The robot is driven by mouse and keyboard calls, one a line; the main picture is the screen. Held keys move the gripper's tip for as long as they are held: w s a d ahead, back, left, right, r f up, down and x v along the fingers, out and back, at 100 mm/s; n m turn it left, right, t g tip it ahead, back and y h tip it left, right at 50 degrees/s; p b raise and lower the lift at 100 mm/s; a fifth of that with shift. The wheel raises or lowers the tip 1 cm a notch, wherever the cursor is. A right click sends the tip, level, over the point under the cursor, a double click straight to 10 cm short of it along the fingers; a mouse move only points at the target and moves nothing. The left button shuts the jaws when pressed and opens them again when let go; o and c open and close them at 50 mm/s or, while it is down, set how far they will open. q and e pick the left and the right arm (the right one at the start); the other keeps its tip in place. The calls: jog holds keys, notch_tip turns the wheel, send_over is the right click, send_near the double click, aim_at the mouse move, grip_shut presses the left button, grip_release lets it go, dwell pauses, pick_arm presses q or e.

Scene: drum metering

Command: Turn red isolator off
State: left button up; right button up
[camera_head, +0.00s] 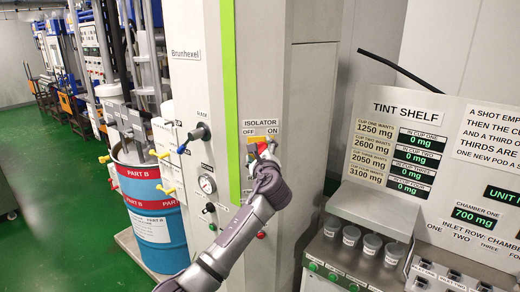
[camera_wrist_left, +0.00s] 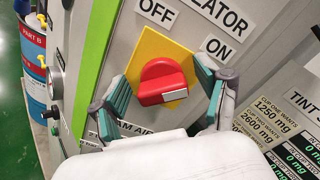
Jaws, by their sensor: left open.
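The red isolator knob (camera_wrist_left: 160,80) sits on a yellow plate (camera_wrist_left: 152,48) in the left wrist view, below the OFF label (camera_wrist_left: 158,13) and the ON label (camera_wrist_left: 217,49). A white mark shows on the knob's lower right. In the head view the yellow plate (camera_head: 257,139) is on the grey cabinet (camera_head: 296,100), under the ISOLATOR label. My left gripper (camera_head: 263,155) is in front of it and partly hides the knob. In the wrist view the left gripper (camera_wrist_left: 166,92) is open, with one finger on each side of the knob and visible gaps. My right gripper is not in view.
A valve handle (camera_head: 196,134), a gauge (camera_head: 207,184) and several small knobs are on the cabinet's left part. The tint shelf (camera_head: 420,170) with several grey cups is at right.

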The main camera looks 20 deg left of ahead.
pick_arm(q)
jog(key=shift+c, duration=0.8)
jog(key=c, duration=1)
